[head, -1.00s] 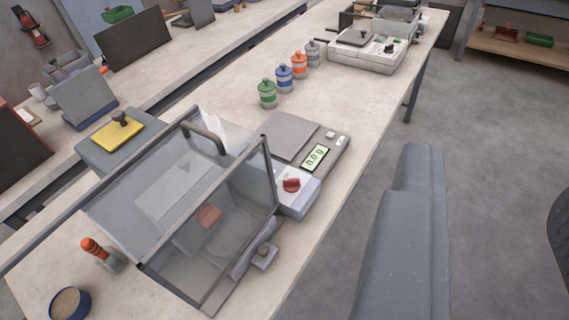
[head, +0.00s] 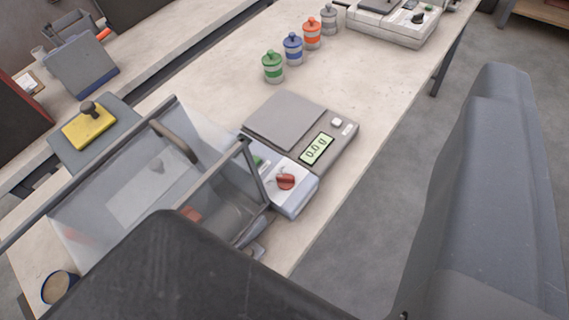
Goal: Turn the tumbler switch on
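A red switch knob (head: 286,181) sits on top of a small light-grey box (head: 296,200) between the scale and the clear-sided enclosure. It is the most switch-like part in sight, but I cannot tell its position. A small green patch (head: 258,161) shows on the box, partly behind the enclosure frame. Big grey (head: 480,190) and black (head: 170,275) parts, apparently of my own arm, fill the right and bottom. My gripper's fingertips do not show. The black part hides the lower enclosure and its front.
The scale (head: 330,125) reads about 0.0 g. The clear enclosure (head: 110,170) has a dark handle. Green (head: 273,68), blue (head: 293,50), orange (head: 312,33) and grey (head: 328,18) jars stand behind. The bench top (head: 345,85) is clear right of the jars.

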